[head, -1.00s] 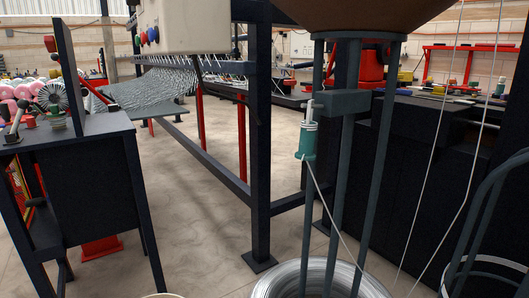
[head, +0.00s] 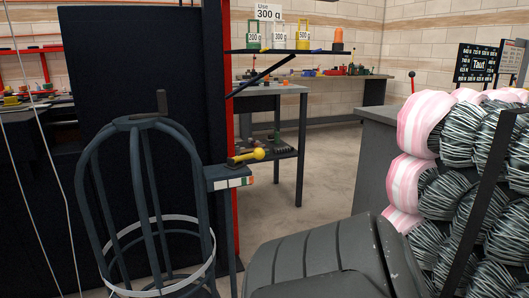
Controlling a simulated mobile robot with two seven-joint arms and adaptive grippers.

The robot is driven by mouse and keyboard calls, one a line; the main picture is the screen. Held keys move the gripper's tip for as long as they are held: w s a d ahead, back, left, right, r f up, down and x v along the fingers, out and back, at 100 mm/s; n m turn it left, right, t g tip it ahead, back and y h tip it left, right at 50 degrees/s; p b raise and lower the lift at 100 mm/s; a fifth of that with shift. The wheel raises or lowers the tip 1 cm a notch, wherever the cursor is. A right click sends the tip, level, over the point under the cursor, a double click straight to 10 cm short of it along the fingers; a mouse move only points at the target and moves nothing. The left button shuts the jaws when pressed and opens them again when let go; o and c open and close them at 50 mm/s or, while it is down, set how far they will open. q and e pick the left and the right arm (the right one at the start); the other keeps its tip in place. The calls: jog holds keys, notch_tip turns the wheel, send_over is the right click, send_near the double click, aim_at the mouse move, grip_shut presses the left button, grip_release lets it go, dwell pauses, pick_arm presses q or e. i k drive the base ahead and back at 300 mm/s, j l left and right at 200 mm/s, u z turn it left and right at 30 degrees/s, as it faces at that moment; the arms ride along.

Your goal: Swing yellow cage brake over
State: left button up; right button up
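A dark wire cage (head: 146,210) stands at the left front of the head view, with a pale wire ring (head: 200,272) around its lower part. Beside it, to the right, a yellow ball-ended brake lever (head: 257,154) sits on a small dark bracket. The lever lies nearly level, with its yellow knob to the right. Neither gripper is in view.
Pink-and-white wrapped wire coils (head: 424,122) are stacked at the right. A dark ribbed form (head: 320,255) fills the bottom middle. Behind stand a grey table (head: 275,89) and a shelf with weights under a "Use 300 g" sign (head: 268,12). Bare floor (head: 320,185) shows between.

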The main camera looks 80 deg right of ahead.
aim_at(259, 153)
jog(key=z, duration=2.35)
